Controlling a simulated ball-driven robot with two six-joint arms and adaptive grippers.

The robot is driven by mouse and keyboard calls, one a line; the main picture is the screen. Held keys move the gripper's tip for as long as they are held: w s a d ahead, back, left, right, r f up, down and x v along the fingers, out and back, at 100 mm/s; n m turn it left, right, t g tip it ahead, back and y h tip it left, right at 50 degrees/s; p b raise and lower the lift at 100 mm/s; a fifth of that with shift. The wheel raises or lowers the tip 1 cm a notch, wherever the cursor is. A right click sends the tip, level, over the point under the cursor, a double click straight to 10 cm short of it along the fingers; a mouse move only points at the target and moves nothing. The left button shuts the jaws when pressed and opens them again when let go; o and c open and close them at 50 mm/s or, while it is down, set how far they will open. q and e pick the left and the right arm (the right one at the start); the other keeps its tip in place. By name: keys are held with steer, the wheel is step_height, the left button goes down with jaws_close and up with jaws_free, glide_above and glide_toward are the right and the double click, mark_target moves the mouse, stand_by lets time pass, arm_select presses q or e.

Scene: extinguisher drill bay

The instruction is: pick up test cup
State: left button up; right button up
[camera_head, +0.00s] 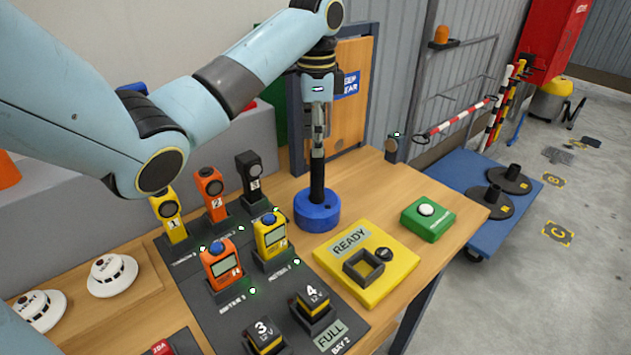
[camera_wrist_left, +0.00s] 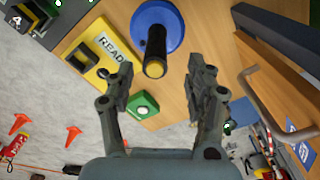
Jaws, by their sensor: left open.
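The test cup appears to be the round blue piece (camera_head: 317,212) with an upright black handle, standing on the wooden table in the head view. It also shows in the wrist view as a blue disc (camera_wrist_left: 168,22) with the black handle (camera_wrist_left: 155,48) pointing towards the camera. My left gripper (camera_head: 318,148) hangs pointing down directly above the cup, at the top of the handle. In the wrist view its two fingers (camera_wrist_left: 161,70) are spread, with the handle's end between the tips and a gap on both sides. My right gripper is not in view.
A yellow READY box (camera_head: 397,277) stands close to the cup, with a green button box (camera_head: 428,222) right of it. Orange and yellow meters (camera_head: 222,268) stand in a dark rack to the left. White detectors (camera_head: 112,275) lie far left. A wooden panel (camera_head: 352,95) stands behind.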

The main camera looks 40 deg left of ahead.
mark_target(317, 167)
arm_select(q)
steer(key=shift+s+d+f+p, duration=0.1)
steer(key=shift+d+f+p, duration=0.2)
steer(key=shift+d+f, duration=0.65)
steer(key=f, duration=0.2)
steer(key=a+f+p, duration=0.1)
steer(key=f, duration=0.1)
steer(key=shift+a+f, duration=0.1)
steer(key=shift+f, duration=0.4)
steer(key=shift+a, duration=0.1)
steer(key=shift+c, duration=0.9)
jaws_close()
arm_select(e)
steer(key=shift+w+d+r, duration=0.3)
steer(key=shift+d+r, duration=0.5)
